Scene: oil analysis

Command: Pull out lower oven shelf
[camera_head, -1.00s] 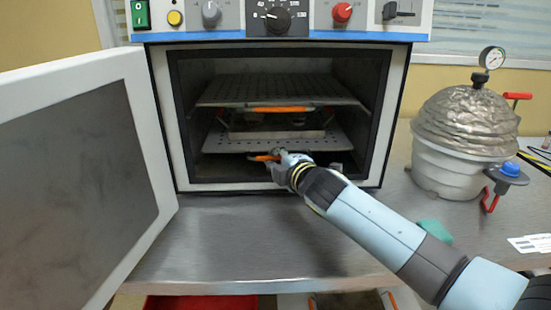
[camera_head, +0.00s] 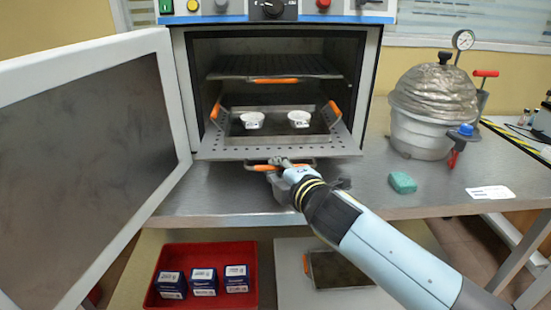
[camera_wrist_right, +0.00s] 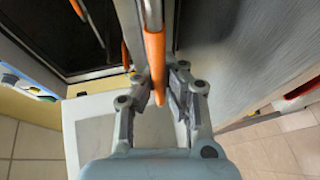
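The lower oven shelf (camera_head: 215,146) is a perforated grey plate, pulled well forward so its front edge sticks out past the oven opening. Its front orange handle (camera_head: 258,167) is in my right gripper (camera_head: 280,165). In the right wrist view the orange handle (camera_wrist_right: 154,62) runs between the two fingers of my right gripper (camera_wrist_right: 158,90), which are closed about it. On the shelf is a dark tray (camera_head: 272,140) with orange side handles, carrying two white crucibles (camera_head: 252,121) (camera_head: 299,119). My left gripper is not in view.
The oven door (camera_head: 90,150) stands open at left. The upper shelf (camera_head: 274,66) is inside the oven. On the steel table (camera_head: 200,195) at right are a domed vessel (camera_head: 432,110) with a gauge and a green sponge (camera_head: 402,182). A red bin (camera_head: 207,258) with blue boxes is below.

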